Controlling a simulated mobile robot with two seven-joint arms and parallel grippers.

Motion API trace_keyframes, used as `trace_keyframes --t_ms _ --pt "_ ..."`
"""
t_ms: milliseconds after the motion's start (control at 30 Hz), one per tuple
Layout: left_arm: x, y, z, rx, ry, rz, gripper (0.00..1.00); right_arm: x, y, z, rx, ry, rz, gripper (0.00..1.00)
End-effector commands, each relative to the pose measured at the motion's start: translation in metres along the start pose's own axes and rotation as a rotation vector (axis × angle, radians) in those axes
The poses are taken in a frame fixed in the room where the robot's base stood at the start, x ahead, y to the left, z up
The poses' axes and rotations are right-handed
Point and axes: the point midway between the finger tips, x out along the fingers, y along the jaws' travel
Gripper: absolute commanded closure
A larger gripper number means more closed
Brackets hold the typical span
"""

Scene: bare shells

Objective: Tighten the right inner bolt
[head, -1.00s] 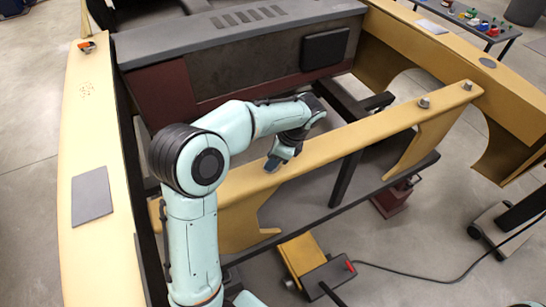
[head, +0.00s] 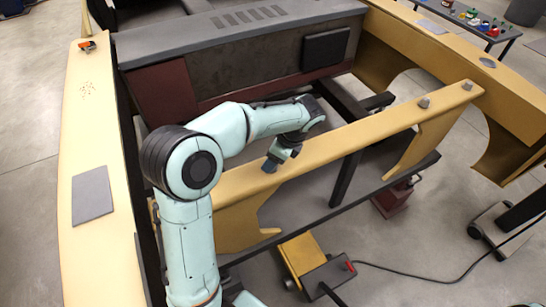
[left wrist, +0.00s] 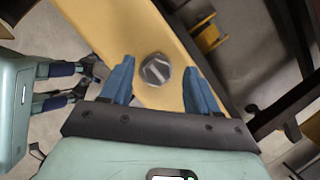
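A yellow beam (head: 345,135) runs across the frame. Two grey bolts stand on its right part: one (head: 424,102) further in and one (head: 467,86) near its right end. My left gripper (head: 270,166) is low over the beam's left part. In the left wrist view the left gripper (left wrist: 160,82) is open, its blue fingers on either side of a grey hex bolt head (left wrist: 156,69), with gaps on both sides. That bolt is hidden in the head view. My right gripper (left wrist: 88,78) shows at the wrist view's left edge, its fingers apart and empty.
A grey-topped dark block (head: 250,55) stands behind the beam. Yellow side walls (head: 95,130) flank the frame. A yellow and dark device (head: 310,262) with a cable lies on the floor in front. A table with small coloured items (head: 475,18) stands at the back right.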

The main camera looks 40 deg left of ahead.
Motion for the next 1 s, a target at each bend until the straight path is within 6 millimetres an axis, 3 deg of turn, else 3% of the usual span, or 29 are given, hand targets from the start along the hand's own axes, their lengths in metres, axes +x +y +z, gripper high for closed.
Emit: trace_keyframes --t_ms 367,467,800,1000 --pt "-0.004 0.001 -0.002 0.002 0.002 0.005 0.40 -0.001 0.000 -0.001 0.000 0.001 0.000 0.40" --pt "-0.018 0.000 -0.002 0.002 0.003 0.002 0.40 -0.002 -0.002 -0.002 -0.001 0.003 -0.001 0.40" --pt "-0.092 -0.001 -0.002 0.002 0.003 0.000 0.40 -0.003 -0.002 -0.004 -0.002 0.004 -0.002 0.40" --pt "-0.122 -0.001 -0.002 0.002 0.002 0.002 0.40 -0.003 -0.003 -0.004 -0.002 0.005 -0.002 0.40"
